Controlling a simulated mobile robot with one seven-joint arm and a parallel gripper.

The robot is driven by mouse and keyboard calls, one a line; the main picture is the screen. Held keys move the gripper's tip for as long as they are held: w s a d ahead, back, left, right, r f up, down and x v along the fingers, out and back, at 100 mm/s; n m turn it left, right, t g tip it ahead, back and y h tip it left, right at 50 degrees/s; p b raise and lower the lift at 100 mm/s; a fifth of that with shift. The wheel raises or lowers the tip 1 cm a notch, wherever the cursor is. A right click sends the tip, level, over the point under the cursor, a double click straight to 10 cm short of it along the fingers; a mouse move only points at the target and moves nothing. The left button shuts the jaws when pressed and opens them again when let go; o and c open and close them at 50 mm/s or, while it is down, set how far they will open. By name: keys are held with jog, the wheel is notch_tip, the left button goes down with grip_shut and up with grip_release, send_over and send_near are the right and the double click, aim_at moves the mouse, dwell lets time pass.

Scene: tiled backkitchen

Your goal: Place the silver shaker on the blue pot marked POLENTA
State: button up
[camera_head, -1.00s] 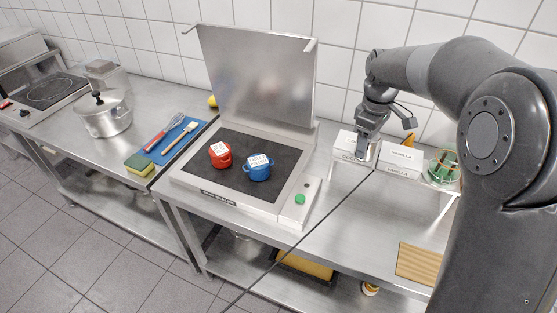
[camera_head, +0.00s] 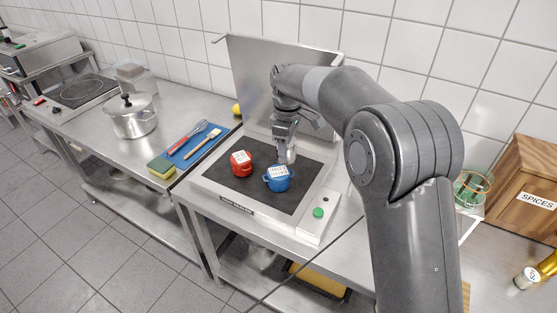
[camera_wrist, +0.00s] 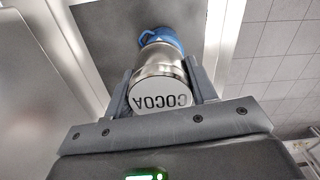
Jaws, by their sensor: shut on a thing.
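My gripper (camera_head: 286,140) is shut on a silver shaker (camera_head: 291,155), just behind and above the blue pot (camera_head: 278,183). In the wrist view my gripper (camera_wrist: 160,82) has a finger on each side of the shaker (camera_wrist: 160,68). Its white end reads COCOA, upside down in that picture. The blue pot stands on the dark cooktop with a white label on top, too small to read surely. In the wrist view part of the blue pot (camera_wrist: 160,37) shows beyond the shaker, which hides the rest. I cannot tell whether they touch.
A red pot (camera_head: 241,165) with a white label stands left of the blue pot on the cooktop (camera_head: 228,181). An upright steel panel (camera_head: 250,75) rises behind it. A green button (camera_head: 318,212) is at the right. A spices box (camera_head: 530,190) stands far right.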

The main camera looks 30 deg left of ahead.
jog(key=shift+s+a+f, duration=0.15)
jog(key=shift+a+f, duration=0.25)
jog(key=shift+a, duration=0.2)
jog(key=shift+s+a+f, duration=0.1)
jog(key=shift+a+f, duration=0.3)
jog(key=shift+a, duration=0.15)
jog(key=shift+f, duration=1.9)
jog(key=shift+f, duration=0.15)
jog(key=o, duration=1.1)
jog(key=shift+c, duration=0.2)
notch_tip(320, 180, up, 12)
jog(key=shift+r, duration=0.2)
